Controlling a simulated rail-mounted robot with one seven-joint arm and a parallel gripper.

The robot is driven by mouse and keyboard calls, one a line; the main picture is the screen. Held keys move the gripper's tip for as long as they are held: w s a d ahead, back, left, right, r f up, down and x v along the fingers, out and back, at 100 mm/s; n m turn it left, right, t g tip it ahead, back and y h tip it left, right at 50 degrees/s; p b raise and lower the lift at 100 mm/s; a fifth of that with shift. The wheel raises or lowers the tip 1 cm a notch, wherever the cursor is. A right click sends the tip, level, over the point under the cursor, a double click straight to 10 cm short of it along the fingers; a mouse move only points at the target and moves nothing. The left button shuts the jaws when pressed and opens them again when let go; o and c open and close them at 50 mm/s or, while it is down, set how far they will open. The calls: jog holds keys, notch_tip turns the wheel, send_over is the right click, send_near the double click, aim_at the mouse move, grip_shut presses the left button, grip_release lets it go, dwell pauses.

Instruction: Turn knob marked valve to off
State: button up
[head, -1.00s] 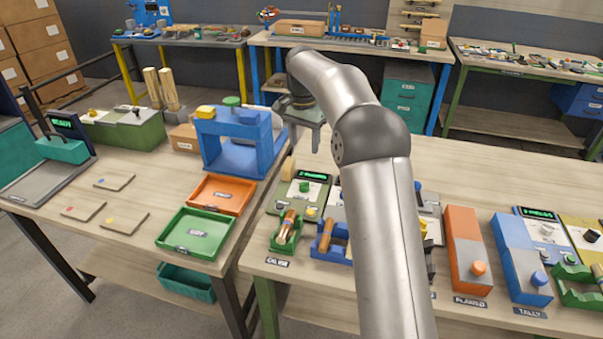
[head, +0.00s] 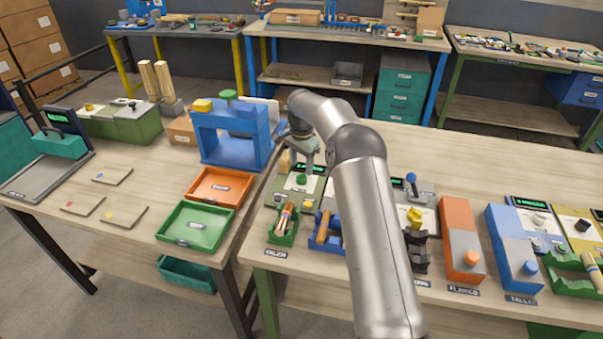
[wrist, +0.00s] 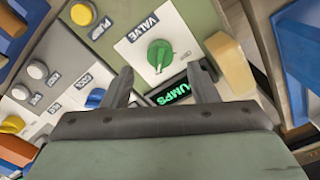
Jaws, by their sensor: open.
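The knob marked VALVE is a green round knob (wrist: 160,55) on a white plate of a green panel (wrist: 187,18). In the wrist view it lies just beyond the fingertips, roughly between them. A white line on the knob runs lengthwise, and small markings on the plate beside it are too small to read. In the head view the green knob (head: 301,179) sits below my gripper (head: 304,160). My gripper (wrist: 162,80) is open, its two grey fingers apart and empty, and does not appear to touch the knob.
A green-lit display (wrist: 174,92) lies between the fingers. A yellow PUMP knob (wrist: 82,13) and a pale wooden block (wrist: 230,62) flank the valve. A panel with grey, blue and yellow knobs is at left.

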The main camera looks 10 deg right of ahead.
aim_at(302, 175)
jog(key=shift+f+p, duration=0.35)
jog(key=shift+f, duration=2.15)
jog(key=c, duration=1)
